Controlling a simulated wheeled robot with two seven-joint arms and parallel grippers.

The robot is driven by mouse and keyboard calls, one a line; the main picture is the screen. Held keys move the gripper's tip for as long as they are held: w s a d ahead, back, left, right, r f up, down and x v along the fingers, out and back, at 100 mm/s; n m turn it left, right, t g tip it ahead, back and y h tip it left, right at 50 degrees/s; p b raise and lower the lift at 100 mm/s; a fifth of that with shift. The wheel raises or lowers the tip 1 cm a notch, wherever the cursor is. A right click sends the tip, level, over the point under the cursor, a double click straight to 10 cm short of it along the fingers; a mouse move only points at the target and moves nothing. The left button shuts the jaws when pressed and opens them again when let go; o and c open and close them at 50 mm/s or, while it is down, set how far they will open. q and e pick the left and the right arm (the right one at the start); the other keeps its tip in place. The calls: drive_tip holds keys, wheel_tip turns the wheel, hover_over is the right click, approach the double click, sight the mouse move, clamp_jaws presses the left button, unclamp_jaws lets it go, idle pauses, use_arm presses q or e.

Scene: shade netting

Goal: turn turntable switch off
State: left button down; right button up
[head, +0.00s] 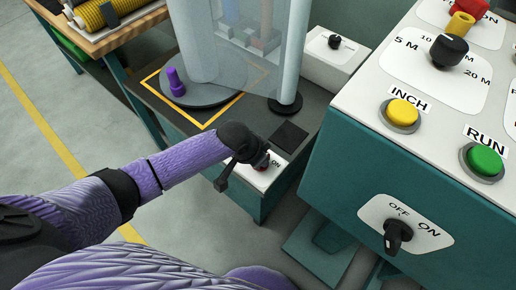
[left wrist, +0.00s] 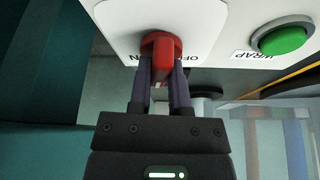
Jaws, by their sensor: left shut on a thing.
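The red turntable switch (left wrist: 161,46) sits on a white plate (left wrist: 205,18) in the left wrist view. An ON label shows on one side of it and a partly hidden OFF label on the other, both upside down. My left gripper (left wrist: 161,78) has its two fingers closed around the red handle. I cannot tell clearly which label the handle points to. In the head view my left gripper (head: 262,160) mostly hides the switch at the front of the low machine. The grey turntable (head: 198,95) carries a purple peg (head: 175,82). My right gripper is in neither view.
A green WRAP button (left wrist: 282,40) is close beside the switch. At the right, a teal control box has a yellow INCH button (head: 403,112), a green RUN button (head: 484,160) and a black OFF/ON switch (head: 397,236). A wooden bench (head: 130,38) stands at the upper left.

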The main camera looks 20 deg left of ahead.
use_arm(q)
drive_tip(key=n+p, duration=0.3)
drive_tip(key=shift+d+r+t+y, duration=0.15)
drive_tip(key=shift+r+t+y, duration=0.15)
drive_tip(key=shift+y, duration=0.1)
drive_tip(key=n+y+p, duration=0.1)
drive_tip(key=n+p, duration=0.1)
drive_tip(key=shift+f+n, duration=0.1)
drive_tip(key=shift+n, duration=0.2)
drive_tip(key=n+y, duration=0.1)
drive_tip(key=n, duration=0.1)
drive_tip(key=shift+f+n+p, duration=0.15)
drive_tip(key=shift+n+p, duration=0.15)
drive_tip(key=shift+p, duration=0.05)
drive_tip(key=shift+d+n+y, duration=0.1)
drive_tip(key=shift+n+y, duration=0.3)
drive_tip(key=shift+n, duration=0.5)
drive_tip(key=shift+n+y, duration=0.3)
drive_tip(key=shift+n, duration=0.4)
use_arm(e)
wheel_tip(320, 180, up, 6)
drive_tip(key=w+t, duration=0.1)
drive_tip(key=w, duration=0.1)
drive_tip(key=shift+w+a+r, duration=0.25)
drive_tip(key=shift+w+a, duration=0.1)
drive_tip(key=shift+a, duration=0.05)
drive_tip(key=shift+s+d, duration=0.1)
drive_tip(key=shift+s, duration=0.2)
